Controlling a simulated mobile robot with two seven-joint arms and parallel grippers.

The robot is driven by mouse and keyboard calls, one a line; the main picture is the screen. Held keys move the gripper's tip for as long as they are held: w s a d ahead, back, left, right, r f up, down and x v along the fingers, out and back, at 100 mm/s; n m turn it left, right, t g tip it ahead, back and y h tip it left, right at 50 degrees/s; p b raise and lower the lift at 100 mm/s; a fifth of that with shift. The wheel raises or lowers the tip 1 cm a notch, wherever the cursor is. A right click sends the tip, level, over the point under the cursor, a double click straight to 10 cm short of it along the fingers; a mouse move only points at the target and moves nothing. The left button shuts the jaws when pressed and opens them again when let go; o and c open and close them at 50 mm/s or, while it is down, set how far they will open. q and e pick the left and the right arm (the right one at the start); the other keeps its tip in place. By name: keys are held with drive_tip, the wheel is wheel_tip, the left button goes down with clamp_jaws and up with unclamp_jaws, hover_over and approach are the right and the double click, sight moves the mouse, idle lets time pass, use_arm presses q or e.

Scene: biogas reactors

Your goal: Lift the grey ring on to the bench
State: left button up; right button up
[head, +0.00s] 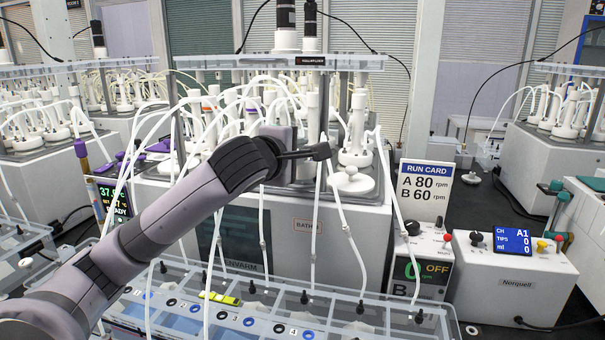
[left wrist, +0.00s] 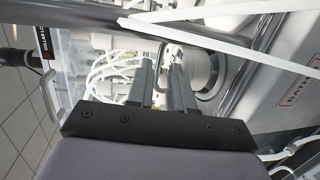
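My left gripper (head: 318,152) reaches in from the left, in front of the reactor vessels above the bath. In the left wrist view its two grey fingers (left wrist: 162,75) stand side by side with a narrow gap. A thin curved grey piece (left wrist: 170,45), perhaps part of the grey ring, shows at that gap. I cannot tell whether the fingers touch or hold it. In the head view I cannot make out the grey ring clearly. My right gripper is not in view.
White tubes hang around the arm. The bath (head: 345,228) stands behind a clear-lidded rack (head: 345,318). A run card (head: 425,190), a pump box (head: 421,268) and a Norquell unit (head: 510,283) stand to the right. Dark bench top (head: 485,205) shows bare behind them.

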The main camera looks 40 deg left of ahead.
use_arm(q)
drive_tip(key=shift+x, duration=1.25)
clamp_jaws()
drive_tip(key=shift+r, duration=0.1)
idle(0.4)
